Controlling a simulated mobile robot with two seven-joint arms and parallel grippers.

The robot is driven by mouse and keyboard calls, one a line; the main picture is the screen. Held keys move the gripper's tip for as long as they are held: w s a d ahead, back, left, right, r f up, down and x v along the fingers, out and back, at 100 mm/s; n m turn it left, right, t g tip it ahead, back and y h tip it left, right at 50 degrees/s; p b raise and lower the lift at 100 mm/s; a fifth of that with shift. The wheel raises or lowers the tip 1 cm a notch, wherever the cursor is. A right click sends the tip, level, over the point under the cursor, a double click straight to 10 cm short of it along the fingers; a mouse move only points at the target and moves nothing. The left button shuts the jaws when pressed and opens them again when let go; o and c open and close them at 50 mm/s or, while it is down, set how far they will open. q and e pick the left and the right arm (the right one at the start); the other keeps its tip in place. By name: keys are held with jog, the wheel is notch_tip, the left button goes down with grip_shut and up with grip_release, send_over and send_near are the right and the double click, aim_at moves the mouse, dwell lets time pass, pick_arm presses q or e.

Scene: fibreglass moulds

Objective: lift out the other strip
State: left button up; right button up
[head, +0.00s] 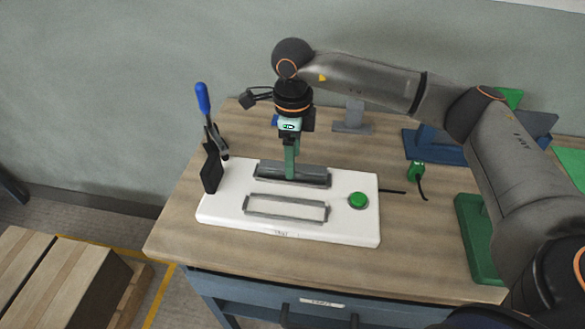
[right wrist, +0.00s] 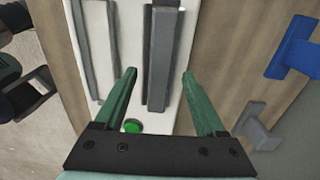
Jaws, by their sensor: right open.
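A white fixture (head: 228,208) on the bench has two grey-framed slots. The rear slot holds a dark grey strip (head: 318,176), which also shows in the right wrist view (right wrist: 165,55). The front slot (head: 286,219) looks empty, with white showing inside its frame. My right gripper (head: 291,176) points down at the rear strip. In the right wrist view it is open (right wrist: 158,72), one finger on each side of the strip's line, with nothing held. Whether the fingertips touch the strip cannot be told. My left gripper is out of view.
A toggle clamp with a blue handle (head: 203,98) and a black pad (head: 211,168) stands at the fixture's left end. A green button (head: 358,200) is at its right end. A green bracket (head: 474,240) and blue stand (head: 425,146) lie right. The bench front is clear.

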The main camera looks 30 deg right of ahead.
jog(key=shift+f, duration=0.95)
grip_shut()
